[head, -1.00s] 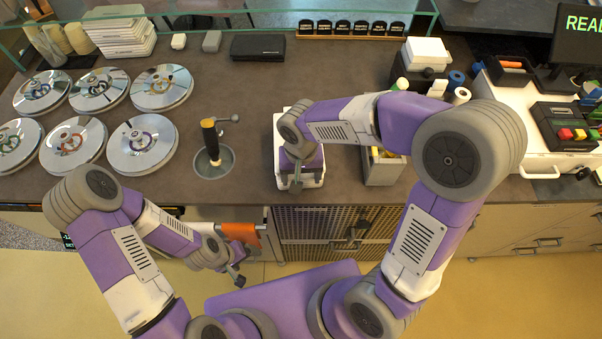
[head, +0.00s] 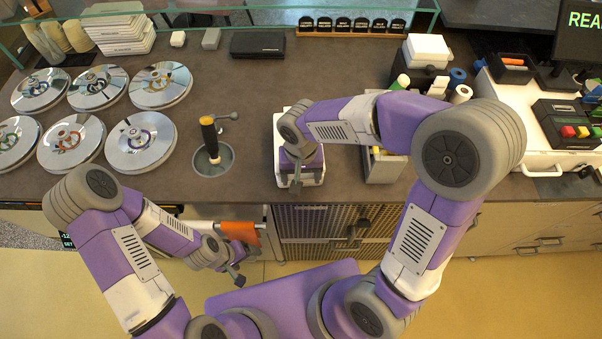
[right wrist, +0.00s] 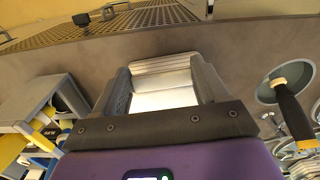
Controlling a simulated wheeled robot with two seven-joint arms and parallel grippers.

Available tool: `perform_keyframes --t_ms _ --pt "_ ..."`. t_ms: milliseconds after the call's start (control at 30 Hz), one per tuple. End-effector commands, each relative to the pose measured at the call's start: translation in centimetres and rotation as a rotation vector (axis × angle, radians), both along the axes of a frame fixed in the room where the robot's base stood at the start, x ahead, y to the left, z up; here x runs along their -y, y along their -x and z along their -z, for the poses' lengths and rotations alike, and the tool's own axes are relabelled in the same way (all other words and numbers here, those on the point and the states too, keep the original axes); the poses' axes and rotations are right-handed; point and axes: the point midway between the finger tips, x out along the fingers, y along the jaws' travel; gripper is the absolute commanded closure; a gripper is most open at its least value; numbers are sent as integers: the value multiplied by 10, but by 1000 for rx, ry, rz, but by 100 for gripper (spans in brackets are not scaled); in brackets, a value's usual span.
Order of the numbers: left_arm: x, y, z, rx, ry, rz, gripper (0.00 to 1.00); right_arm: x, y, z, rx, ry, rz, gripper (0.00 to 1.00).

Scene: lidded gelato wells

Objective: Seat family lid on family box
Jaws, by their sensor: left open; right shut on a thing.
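A white family box (head: 279,165) stands on the counter near its front edge. My right gripper is over it and hides most of it in the head view. In the right wrist view, my right gripper (right wrist: 163,78) is shut, its two grey fingers on either side of a white, ribbed piece (right wrist: 165,64), which looks like the family lid. The arm hides the seam, so I cannot tell whether the lid touches the box evenly. My left gripper (head: 238,279) is open and empty, low in front of the counter, away from the box.
Several round metal well lids (head: 141,140) lie at the left. A scoop with a black and yellow handle (head: 209,135) stands in a round well left of the box. A grey bin (head: 384,172) is close on the right. The counter behind the box is clear.

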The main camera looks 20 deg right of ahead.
Motion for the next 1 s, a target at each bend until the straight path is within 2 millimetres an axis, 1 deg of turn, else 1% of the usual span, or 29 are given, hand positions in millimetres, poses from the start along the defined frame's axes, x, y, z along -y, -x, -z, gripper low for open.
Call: perform_keyframes --t_ms 667,700,733,1000 --pt "0 0 10 0 0 0 20 0 0 11 0 0 0 60" --pt "0 0 9 0 0 0 20 0 0 11 0 0 0 24" --pt "0 0 9 0 0 0 20 0 0 10 0 0 0 19" --pt "0 0 9 0 0 0 20 0 0 10 0 0 0 18"
